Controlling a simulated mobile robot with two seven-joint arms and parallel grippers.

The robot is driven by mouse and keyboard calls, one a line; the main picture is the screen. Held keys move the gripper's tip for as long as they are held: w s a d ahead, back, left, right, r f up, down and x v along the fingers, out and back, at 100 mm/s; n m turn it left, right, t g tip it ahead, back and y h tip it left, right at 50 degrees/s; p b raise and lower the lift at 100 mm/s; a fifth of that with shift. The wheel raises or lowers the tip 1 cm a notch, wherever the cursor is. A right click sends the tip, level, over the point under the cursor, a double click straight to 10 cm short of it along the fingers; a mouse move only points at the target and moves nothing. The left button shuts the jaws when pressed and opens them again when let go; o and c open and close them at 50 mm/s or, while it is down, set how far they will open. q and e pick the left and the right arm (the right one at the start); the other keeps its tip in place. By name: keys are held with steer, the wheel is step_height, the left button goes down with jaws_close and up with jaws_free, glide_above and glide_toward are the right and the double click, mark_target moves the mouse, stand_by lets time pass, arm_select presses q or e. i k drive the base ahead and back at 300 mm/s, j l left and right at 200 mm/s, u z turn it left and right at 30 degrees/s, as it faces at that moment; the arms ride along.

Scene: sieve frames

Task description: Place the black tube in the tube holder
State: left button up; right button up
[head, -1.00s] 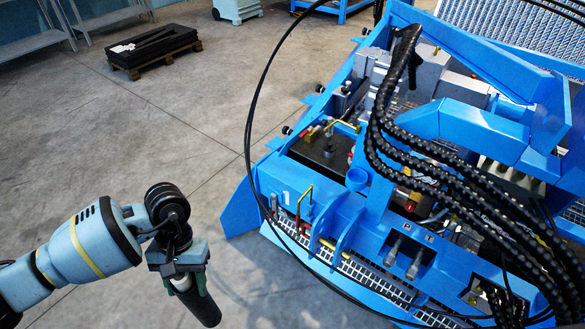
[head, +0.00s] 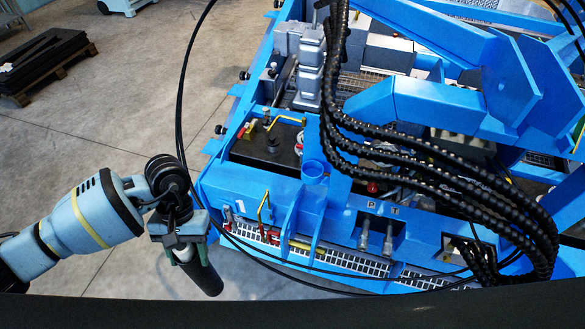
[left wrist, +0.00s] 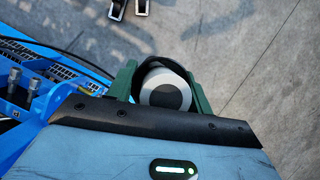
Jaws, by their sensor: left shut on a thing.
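The black tube (head: 204,272) hangs below my left gripper (head: 184,252) in the head view, tilted with its lower end to the right. The gripper is shut on its upper, lighter part. In the left wrist view the round white and grey end of the tube (left wrist: 164,92) sits between the green fingers. My right gripper is not in view.
The blue machine (head: 238,188) fills the middle and right, with thick black hoses (head: 425,165) right of the cup. A thin black cable (head: 181,110) loops down behind my left gripper. A pallet with dark plates (head: 45,62) lies far left.

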mark_target(317, 155)
steer(key=i+j+z, duration=0.2)
steer(key=z, duration=0.15)
steer(key=i+j+z, duration=0.15)
steer(key=j+z, duration=0.2)
steer(key=i+j+z, duration=0.15)
steer(key=j+z, duration=0.2)
steer(key=j, duration=0.15)
